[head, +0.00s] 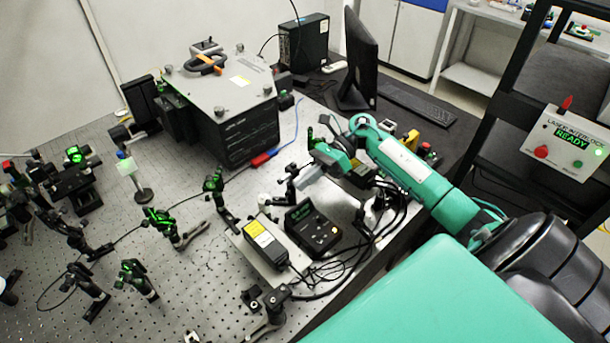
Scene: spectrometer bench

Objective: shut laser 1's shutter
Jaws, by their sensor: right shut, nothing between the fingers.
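My right arm reaches in from the right, and its gripper (303,183) is shut and empty above the bench, near a small black post mount (290,184). A black laser module with a yellow label (266,240) lies on a silver plate, to the left of and nearer than the gripper. A black controller with a lit display (312,228) stands beside it. Another yellow-labelled unit (360,180) is partly hidden behind my arm. I cannot tell which is laser 1, and I cannot make out its shutter or the shutter's state. My left gripper is not in view.
A large grey-topped black instrument (222,100) stands behind. Several optics mounts with green light (160,222) crowd the perforated table (200,285). Loose black cables (345,262) lie near the controller. A monitor (358,62) is at the back; an interlock box reading READY (570,142) is at right.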

